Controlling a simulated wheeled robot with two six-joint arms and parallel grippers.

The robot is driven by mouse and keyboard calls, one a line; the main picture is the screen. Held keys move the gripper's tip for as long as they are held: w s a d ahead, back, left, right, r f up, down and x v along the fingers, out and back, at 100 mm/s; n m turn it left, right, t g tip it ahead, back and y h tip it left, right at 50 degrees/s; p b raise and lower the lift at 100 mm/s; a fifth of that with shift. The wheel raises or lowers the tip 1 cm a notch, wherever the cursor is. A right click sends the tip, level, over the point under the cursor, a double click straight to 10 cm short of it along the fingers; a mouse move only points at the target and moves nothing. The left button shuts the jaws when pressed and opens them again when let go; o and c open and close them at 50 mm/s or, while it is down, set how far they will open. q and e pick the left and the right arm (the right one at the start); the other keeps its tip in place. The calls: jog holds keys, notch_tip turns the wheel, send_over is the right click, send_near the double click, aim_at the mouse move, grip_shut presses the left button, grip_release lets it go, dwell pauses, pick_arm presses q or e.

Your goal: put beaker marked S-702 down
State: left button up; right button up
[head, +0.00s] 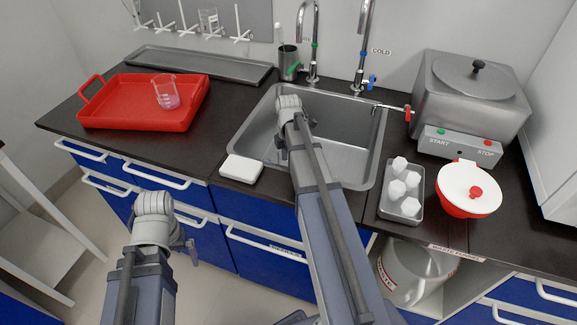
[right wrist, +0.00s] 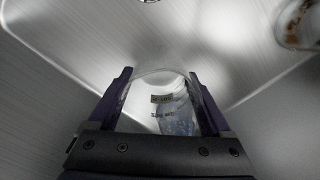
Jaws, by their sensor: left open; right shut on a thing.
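A clear glass beaker (right wrist: 176,112) with a small label sits between the fingers of my right gripper (right wrist: 163,98) in the right wrist view. The label is too small and blurred to read. My right arm reaches over the sink (head: 345,160) in the head view, where its wrist hides the held beaker and the fingers. Brushed metal of the sink surrounds the beaker in the right wrist view. My left gripper (head: 190,245) is open and empty, low in front of the blue cabinets. Another beaker (head: 166,97) with pinkish contents stands in the red tray (head: 125,112).
Taps (head: 312,45) rise behind the sink. A white block (head: 241,168) lies left of it. A metal tray with white pieces (head: 402,190), a lidded red container (head: 470,190) and a steel bath (head: 475,95) stand right. Dark counter between red tray and sink is clear.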

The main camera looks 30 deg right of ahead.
jog(key=shift+r, duration=0.1)
jog(key=o, duration=1)
jog(key=shift+f, duration=0.2)
jog(key=shift+c, duration=0.2)
jog(key=shift+o, duration=1.3)
jog(key=shift+r, duration=0.2)
notch_tip(320, 180, up, 12)
jog(key=p, duration=1.2)
